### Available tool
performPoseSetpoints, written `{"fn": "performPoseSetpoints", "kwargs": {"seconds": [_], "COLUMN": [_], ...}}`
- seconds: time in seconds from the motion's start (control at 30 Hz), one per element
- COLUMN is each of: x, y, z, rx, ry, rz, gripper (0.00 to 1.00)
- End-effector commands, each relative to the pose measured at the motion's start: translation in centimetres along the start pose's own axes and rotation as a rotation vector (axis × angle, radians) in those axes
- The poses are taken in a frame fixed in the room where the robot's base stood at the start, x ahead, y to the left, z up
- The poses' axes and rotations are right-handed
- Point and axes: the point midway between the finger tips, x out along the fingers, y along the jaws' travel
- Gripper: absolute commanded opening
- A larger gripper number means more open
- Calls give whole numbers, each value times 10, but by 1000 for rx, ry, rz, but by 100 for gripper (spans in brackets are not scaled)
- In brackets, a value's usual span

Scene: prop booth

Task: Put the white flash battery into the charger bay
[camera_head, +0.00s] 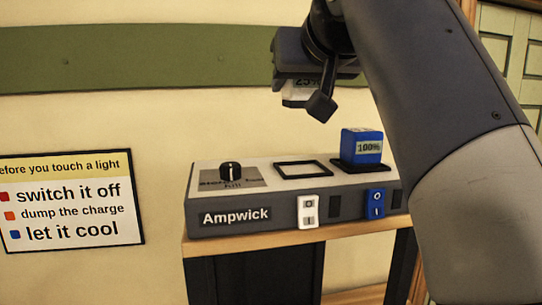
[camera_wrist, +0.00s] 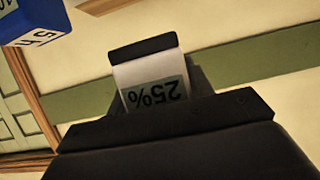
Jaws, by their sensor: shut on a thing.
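The white flash battery (camera_head: 297,96), marked 25%, is in my gripper (camera_head: 308,88), which is shut on it. They hang in the air above the charger, with a clear gap below. Part of the battery is hidden by a dark finger in the head view. In the wrist view the battery (camera_wrist: 151,76) shows its 25% label upside down. The grey Ampwick charger (camera_head: 280,214) stands on a wooden ledge. Its left bay (camera_head: 303,169), a black-framed square, is empty. A blue battery (camera_head: 362,146), marked 100%, sits in the right bay; it also shows in the wrist view (camera_wrist: 38,22).
A black dial (camera_head: 230,171) stands up at the charger's left end. A white switch (camera_head: 308,212) and a blue switch (camera_head: 376,203) are on its front. A sign (camera_head: 71,200) hangs on the wall at left. The air over the left bay is free.

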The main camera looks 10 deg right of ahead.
Motion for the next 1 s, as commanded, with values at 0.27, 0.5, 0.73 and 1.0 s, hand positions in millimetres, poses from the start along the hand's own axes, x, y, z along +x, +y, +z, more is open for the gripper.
{"fn": "performPoseSetpoints", "kwargs": {"seconds": [0.27,0.5,0.73,1.0], "x": [12,21,28,36], "y": [0,0,0,0], "z": [32,52,68,88], "rx": [0,0,0,0], "ry": [1,2,1,2], "rz": [0,0,0,0], "gripper": [16,16,16,16]}}
